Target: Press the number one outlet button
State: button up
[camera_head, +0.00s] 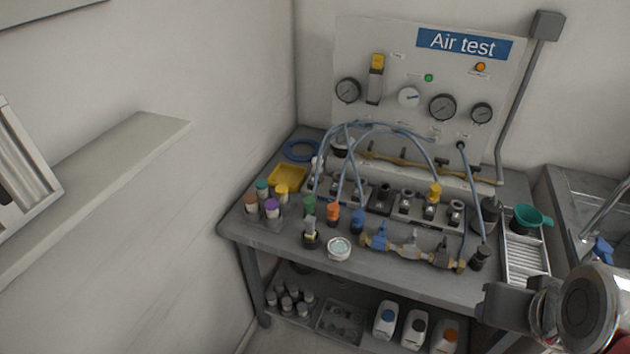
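The grey test panel (405,55) with a blue "Air test" sign (464,43) stands at the back of the bench. It carries several dials, a small green button or lamp (428,77) and an orange one (480,67). A row of fittings (407,206) with dark and yellow tops stands on the bench below it. Their labels are too small to read, so I cannot tell which is the number one outlet button. Part of my arm shows at the lower right, with a dark block, perhaps my gripper (505,303), apart from the bench fittings. Its fingers cannot be made out.
Blue hoses (375,124) arch over the bench. Small capped jars (271,207), a yellow tray (287,179) and a brass manifold with blue valves (412,247) crowd the top. A green funnel (530,218) and a sink (590,205) are at right. Bottles (386,320) stand below.

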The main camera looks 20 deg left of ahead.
jog(key=shift+c, duration=0.5)
grip_shut()
dwell(1.5)
